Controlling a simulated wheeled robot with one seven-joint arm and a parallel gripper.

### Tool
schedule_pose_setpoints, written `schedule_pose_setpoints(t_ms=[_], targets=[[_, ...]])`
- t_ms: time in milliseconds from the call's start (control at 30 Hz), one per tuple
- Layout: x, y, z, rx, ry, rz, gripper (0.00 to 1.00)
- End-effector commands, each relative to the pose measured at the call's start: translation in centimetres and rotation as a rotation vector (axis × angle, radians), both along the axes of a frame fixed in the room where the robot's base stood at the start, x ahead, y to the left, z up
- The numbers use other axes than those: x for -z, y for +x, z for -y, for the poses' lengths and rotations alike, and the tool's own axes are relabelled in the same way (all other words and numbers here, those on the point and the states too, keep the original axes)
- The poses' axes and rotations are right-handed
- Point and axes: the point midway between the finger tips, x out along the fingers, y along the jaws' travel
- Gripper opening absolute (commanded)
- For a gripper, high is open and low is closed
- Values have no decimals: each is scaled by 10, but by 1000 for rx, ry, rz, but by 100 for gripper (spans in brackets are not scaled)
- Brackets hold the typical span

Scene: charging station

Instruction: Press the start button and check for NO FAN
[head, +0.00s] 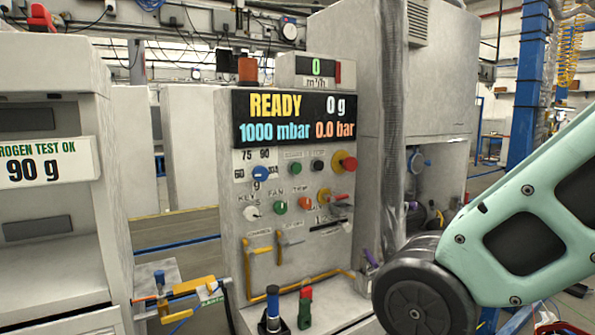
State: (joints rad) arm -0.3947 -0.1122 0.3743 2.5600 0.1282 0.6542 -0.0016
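The control panel (237,210) stands upright in the middle of the head view. Its screen (284,119) reads READY, 0 g, 1000 mbar and 0.0 bar. No NO FAN text shows on it. A green button (296,169) sits below the screen, under a small blurred label that may read START. A black button (318,166) is just right of it. A green knob (280,207) sits under a FAN label. A small upper display (316,67) reads 0 m³/h. My gripper is not in view; only part of my arm shows at the lower right, apart from the buttons.
A red knob on yellow (348,163) and a blue selector (260,173) flank the buttons. Yellow pipes and blue and red-green fittings (305,307) stick out at the panel's base. A grey cabinet (45,265) labelled 90 g stands left. A blue post (529,60) stands right.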

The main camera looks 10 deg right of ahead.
Motion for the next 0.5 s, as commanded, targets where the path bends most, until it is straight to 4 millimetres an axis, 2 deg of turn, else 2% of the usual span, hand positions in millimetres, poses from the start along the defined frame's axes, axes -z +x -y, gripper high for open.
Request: schedule_pose_setpoints(t_ms=[33, 133, 167, 500], targets=[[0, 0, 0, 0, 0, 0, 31], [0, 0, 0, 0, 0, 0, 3], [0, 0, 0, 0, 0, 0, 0], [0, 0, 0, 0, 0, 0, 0]])
